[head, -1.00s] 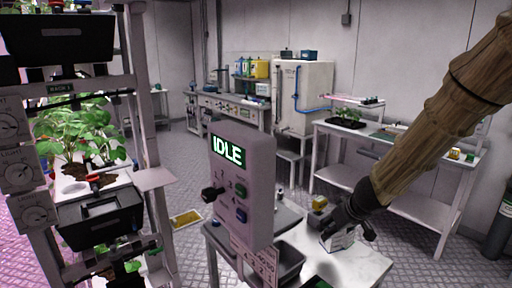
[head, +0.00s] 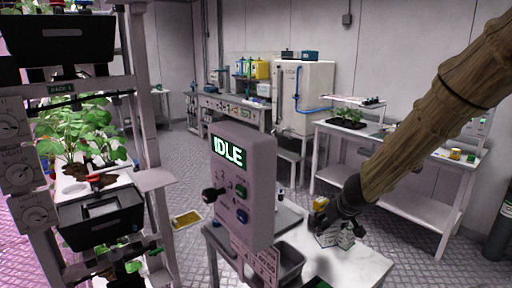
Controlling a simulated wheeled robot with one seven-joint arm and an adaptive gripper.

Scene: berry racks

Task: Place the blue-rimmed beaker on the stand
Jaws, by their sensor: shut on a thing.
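My gripper (head: 345,228) is small and dark in the head view, at the end of my brown arm, low over the white worktable (head: 365,262). It is shut on a pale thing (head: 334,238) at its fingertips. I cannot make out a blue rim on it, so I cannot tell from its look that it is the beaker. A small yellow object (head: 320,204) is just left of the gripper. I cannot pick out the stand for certain. My gripper hides part of the tabletop.
A grey control box (head: 243,185) reading IDLE stands in front of the worktable's left part, beside a dark grey tray (head: 288,268). A plant rack (head: 140,110) fills the left. A bench (head: 400,150) stands behind at right. The worktable's front right is clear.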

